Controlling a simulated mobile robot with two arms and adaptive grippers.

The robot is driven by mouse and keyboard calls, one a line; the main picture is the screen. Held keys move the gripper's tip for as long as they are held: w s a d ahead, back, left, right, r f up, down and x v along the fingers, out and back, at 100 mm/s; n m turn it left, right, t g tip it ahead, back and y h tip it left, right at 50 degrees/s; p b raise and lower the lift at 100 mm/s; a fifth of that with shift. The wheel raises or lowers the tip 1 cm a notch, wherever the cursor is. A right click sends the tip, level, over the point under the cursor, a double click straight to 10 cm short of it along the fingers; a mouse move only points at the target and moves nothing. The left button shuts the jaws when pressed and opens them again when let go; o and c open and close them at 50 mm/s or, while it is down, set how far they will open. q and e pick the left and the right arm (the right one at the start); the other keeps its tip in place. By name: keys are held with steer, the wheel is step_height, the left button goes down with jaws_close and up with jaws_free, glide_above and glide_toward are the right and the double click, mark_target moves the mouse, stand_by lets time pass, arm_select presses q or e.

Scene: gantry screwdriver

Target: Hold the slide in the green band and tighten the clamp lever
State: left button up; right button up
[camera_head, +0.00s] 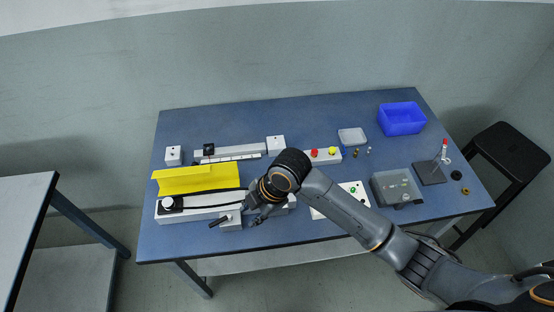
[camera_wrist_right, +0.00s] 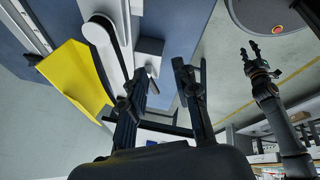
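The clamp lever (camera_head: 218,222) is a black handle on a small white block (camera_head: 232,220) at the front of a long white rail unit (camera_head: 200,213). My right gripper (camera_head: 252,214) is just right of that block. In the wrist view the right gripper (camera_wrist_right: 162,88) is open, its fingers apart, with the block (camera_wrist_right: 148,50) beyond them; contact cannot be told. I cannot tell for sure which part is the slide; a block with a black knob (camera_head: 208,149) sits on the rear scaled rail (camera_head: 230,153). No green band can be made out. My left gripper (camera_wrist_right: 250,54) appears open, away from the table.
A yellow angled guard (camera_head: 197,179) stands behind the front rail. A button box (camera_head: 322,156), blue bin (camera_head: 402,118), grey box (camera_head: 396,188) and dark stand (camera_head: 430,172) are to the right. A black stool (camera_head: 505,150) stands beside the blue table (camera_head: 300,108).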

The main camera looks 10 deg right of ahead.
steer(key=w+d+r+n+h, duration=0.1)
steer(key=w+d+r+n, duration=0.1)
steer(key=n, duration=0.2)
steer(key=w+d+r+n+g+h+b, duration=0.1)
steer(key=w+d+r+n+h, duration=0.1)
steer(key=w+d+r+n, duration=0.1)
steer(key=w+d+r+n+h, duration=0.1)
steer(key=w+d+r+n, duration=0.1)
steer(key=n, duration=0.4)
steer(key=shift+w+d+r+h+b, duration=0.3)
steer(key=shift+w+r+b, duration=0.1)
steer(key=shift+w, duration=0.1)
step_height(320, 180, down, 7)
steer(key=b, duration=0.6)
steer(key=shift+f+b, duration=0.1)
steer(key=shift+b, duration=0.25)
steer(key=shift+f, duration=0.3)
jaws_close()
